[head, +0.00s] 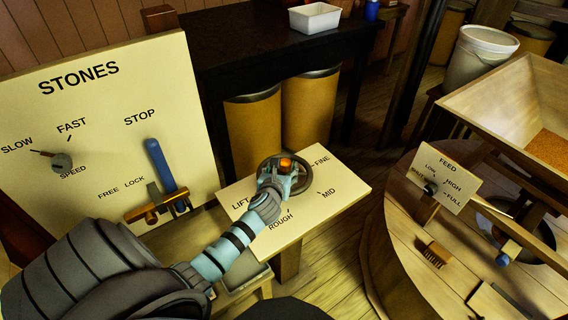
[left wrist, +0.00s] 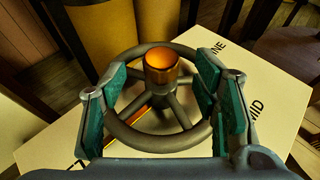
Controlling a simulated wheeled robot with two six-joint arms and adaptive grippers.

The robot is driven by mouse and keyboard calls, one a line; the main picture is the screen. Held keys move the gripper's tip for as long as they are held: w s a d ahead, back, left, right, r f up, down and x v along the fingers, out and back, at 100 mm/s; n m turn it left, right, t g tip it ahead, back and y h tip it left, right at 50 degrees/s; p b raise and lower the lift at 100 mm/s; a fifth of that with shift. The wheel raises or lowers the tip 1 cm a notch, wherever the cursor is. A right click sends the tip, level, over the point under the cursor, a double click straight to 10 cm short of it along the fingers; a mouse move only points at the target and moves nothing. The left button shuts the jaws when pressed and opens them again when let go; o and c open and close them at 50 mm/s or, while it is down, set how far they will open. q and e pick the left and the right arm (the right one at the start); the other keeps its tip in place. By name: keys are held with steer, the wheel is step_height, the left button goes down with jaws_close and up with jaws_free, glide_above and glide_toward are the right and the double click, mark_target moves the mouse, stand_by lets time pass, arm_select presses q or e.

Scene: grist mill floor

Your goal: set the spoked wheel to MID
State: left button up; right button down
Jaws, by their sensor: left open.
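The spoked wheel (head: 266,166) lies flat on a cream panel (head: 333,196) with LIFT, ROUGH, MID and FINE around it. Its hub has an orange-copper cap (head: 286,164), also clear in the left wrist view (left wrist: 162,68). My left gripper (head: 272,182) is over the near side of the wheel. In the left wrist view the wheel's dark rim (left wrist: 135,140) shows between its spread green-padded fingers (left wrist: 162,105), which are open. I cannot tell whether they touch the rim. The wheel's pointer setting is not clear. My right gripper is not in view.
The STONES board (head: 105,100) with a blue lever (head: 160,165) stands at left. The round wooden millstone casing (head: 405,225) with a FEED plate (head: 446,180) is at right. Barrels (head: 310,110) and a dark table (head: 235,60) stand behind. Floor shows between panel and casing.

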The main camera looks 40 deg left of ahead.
mark_target(285, 164)
arm_select(q)
steer(key=b+x, duration=0.1)
steer(key=x, duration=0.5)
steer(key=shift+w+d+f+b, duration=0.1)
steer(key=shift+w+f+b, duration=0.05)
steer(key=shift+f+b, duration=0.15)
steer(key=shift+s+r, duration=0.25)
steer(key=shift+c, duration=0.2)
steer(key=shift+w+f, duration=0.1)
jaws_close()
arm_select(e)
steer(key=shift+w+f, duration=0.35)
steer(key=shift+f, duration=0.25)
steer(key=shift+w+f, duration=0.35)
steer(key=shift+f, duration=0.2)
